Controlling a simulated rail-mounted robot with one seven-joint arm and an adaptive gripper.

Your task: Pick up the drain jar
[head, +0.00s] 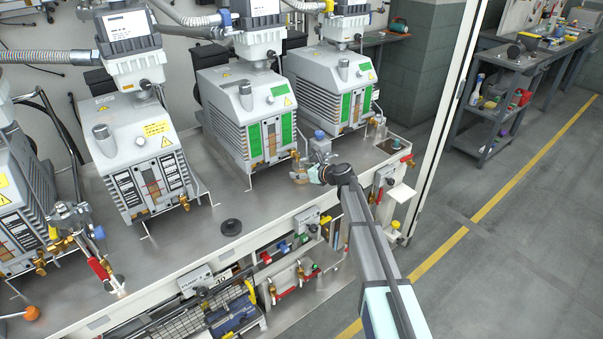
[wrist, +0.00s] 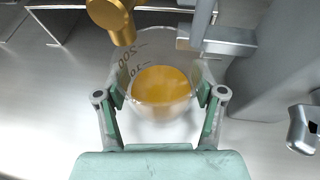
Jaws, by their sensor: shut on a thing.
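The drain jar (wrist: 160,86) is a clear vessel with dark graduation marks and amber liquid inside. In the wrist view it stands between the two green-padded fingers of my gripper (wrist: 160,100), which are shut on its sides. A brass drain valve (wrist: 112,18) sits at the jar's far left rim; whether they touch I cannot tell. In the head view my gripper (head: 314,174) is at the bench's front part, before the middle pump, and the jar (head: 298,177) shows only as a small brownish patch beside it. I cannot tell whether the jar's base touches the bench.
Several grey vacuum pumps (head: 243,107) stand along the metal bench (head: 185,235). A grey valve fitting (head: 320,147) stands close behind my gripper, and grey metal parts flank the jar at right in the wrist view.

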